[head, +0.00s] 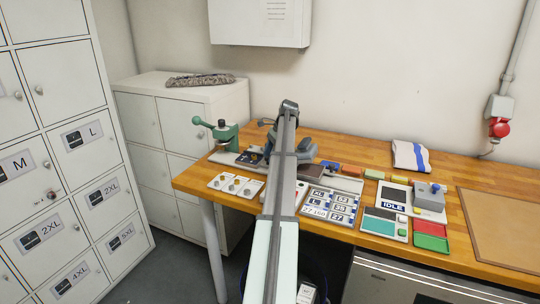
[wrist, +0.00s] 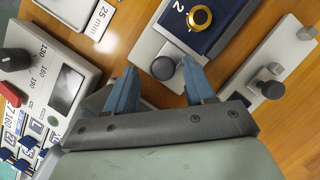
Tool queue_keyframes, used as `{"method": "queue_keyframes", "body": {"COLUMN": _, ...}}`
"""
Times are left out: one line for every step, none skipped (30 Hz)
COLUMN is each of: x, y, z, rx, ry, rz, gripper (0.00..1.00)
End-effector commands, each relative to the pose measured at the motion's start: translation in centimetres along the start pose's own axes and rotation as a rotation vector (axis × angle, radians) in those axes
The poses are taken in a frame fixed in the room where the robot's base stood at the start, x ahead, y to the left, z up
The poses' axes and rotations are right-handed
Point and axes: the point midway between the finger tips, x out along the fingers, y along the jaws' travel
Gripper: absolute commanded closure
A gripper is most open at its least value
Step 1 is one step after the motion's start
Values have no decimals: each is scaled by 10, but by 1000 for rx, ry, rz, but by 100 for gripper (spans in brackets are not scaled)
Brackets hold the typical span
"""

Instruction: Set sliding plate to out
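In the wrist view a dark blue plate (wrist: 205,25), marked "2" and carrying a gold ring, lies on a light grey base (wrist: 148,45). A round black knob (wrist: 163,68) stands at the plate's near end. I take this plate to be the sliding plate. My gripper (wrist: 159,64) is open, its two blue fingertips on either side of the knob with gaps visible. I cannot tell how deep the fingers reach. In the head view a dark plate (head: 251,158) shows left of my arm, which hides much of this area.
A control box with a dial (wrist: 55,80) stands left in the wrist view; another knobbed grey fixture (wrist: 268,85) is at right. In the head view a green hand press (head: 222,131) stands at left; label plates (head: 330,203) and a keypad unit (head: 430,197) lie right on the wooden bench.

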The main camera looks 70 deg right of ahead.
Motion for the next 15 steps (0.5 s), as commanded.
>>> {"method": "queue_keyframes", "body": {"x": 0, "y": 0, "z": 0, "rx": 0, "ry": 0, "rz": 0, "gripper": 46}}
{"method": "queue_keyframes", "body": {"x": 0, "y": 0, "z": 0, "rx": -1, "ry": 0, "rz": -1, "gripper": 46}}
{"method": "queue_keyframes", "body": {"x": 0, "y": -1, "z": 0, "rx": -1, "ry": -1, "rz": -1, "gripper": 46}}
{"method": "queue_keyframes", "body": {"x": 0, "y": -1, "z": 1, "rx": -1, "ry": -1, "rz": -1, "gripper": 46}}
{"method": "queue_keyframes", "body": {"x": 0, "y": -1, "z": 1, "rx": -1, "ry": -1, "rz": -1, "gripper": 46}}
{"method": "queue_keyframes", "body": {"x": 0, "y": -1, "z": 1, "rx": -1, "ry": -1, "rz": -1, "gripper": 46}}
{"method": "queue_keyframes", "body": {"x": -1, "y": -1, "z": 1, "rx": -1, "ry": -1, "rz": -1, "gripper": 46}}
{"method": "queue_keyframes", "body": {"x": -2, "y": -1, "z": 1, "rx": -1, "ry": -1, "rz": -1, "gripper": 46}}
{"method": "queue_keyframes", "body": {"x": -4, "y": -1, "z": 1, "rx": -1, "ry": -1, "rz": -2, "gripper": 46}}
{"method": "queue_keyframes", "body": {"x": -6, "y": -1, "z": 1, "rx": -1, "ry": -1, "rz": -2, "gripper": 46}}
{"method": "queue_keyframes", "body": {"x": -8, "y": -2, "z": 1, "rx": -1, "ry": -1, "rz": -2, "gripper": 46}}
{"method": "queue_keyframes", "body": {"x": -12, "y": -2, "z": 0, "rx": -1, "ry": -1, "rz": -2, "gripper": 46}}
{"method": "queue_keyframes", "body": {"x": -15, "y": -2, "z": 0, "rx": -1, "ry": -1, "rz": -2, "gripper": 46}}
{"method": "queue_keyframes", "body": {"x": -19, "y": -2, "z": 0, "rx": -1, "ry": -1, "rz": -2, "gripper": 46}}
{"method": "queue_keyframes", "body": {"x": -24, "y": -2, "z": 0, "rx": -1, "ry": 0, "rz": -2, "gripper": 46}}
